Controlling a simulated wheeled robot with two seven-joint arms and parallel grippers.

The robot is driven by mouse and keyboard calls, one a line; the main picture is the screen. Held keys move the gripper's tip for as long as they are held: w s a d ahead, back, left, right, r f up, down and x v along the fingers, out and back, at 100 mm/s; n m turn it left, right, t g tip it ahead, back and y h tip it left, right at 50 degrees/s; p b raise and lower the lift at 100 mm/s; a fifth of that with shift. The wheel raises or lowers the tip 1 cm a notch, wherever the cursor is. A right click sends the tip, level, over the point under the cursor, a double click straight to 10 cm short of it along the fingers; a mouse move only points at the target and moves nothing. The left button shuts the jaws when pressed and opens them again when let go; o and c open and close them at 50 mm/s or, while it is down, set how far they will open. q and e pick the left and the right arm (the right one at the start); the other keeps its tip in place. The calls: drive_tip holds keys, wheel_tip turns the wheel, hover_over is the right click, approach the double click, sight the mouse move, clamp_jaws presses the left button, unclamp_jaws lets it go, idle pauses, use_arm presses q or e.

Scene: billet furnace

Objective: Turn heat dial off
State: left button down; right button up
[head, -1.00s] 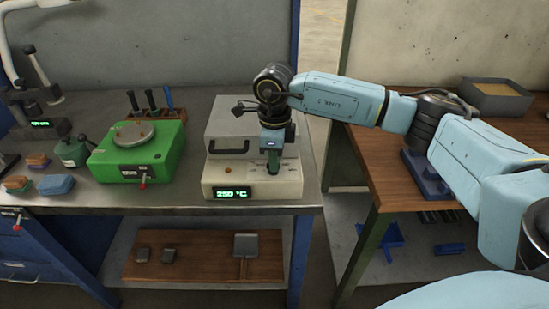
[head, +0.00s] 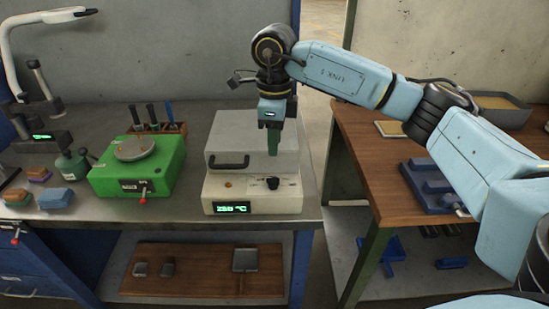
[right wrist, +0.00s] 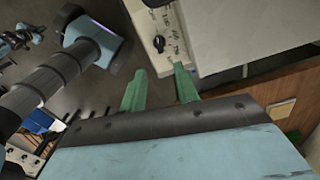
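The furnace (head: 222,190) is a pale box with a grey lid and dark handle on the bench. Its green display (head: 232,208) appears to read 250 °C. The black heat dial (head: 272,183) is on the right of its front panel; it also shows in the right wrist view (right wrist: 159,43), with small printed marks around it. Its exact setting is too small to read. My right gripper (head: 273,153) is above the dial, apart from it. In the right wrist view its green fingers (right wrist: 160,70) are spread, with nothing between them. My left gripper is not visible.
A green device (head: 165,175) with a round plate and red-tipped lever stands left of the furnace. A tool holder (head: 160,127) is behind it, a white lamp (head: 30,22) farther left. A wooden table (head: 375,160) with a blue fixture (head: 430,190) stands right, across a gap.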

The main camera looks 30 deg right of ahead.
drive_tip(key=shift+r, duration=1.65)
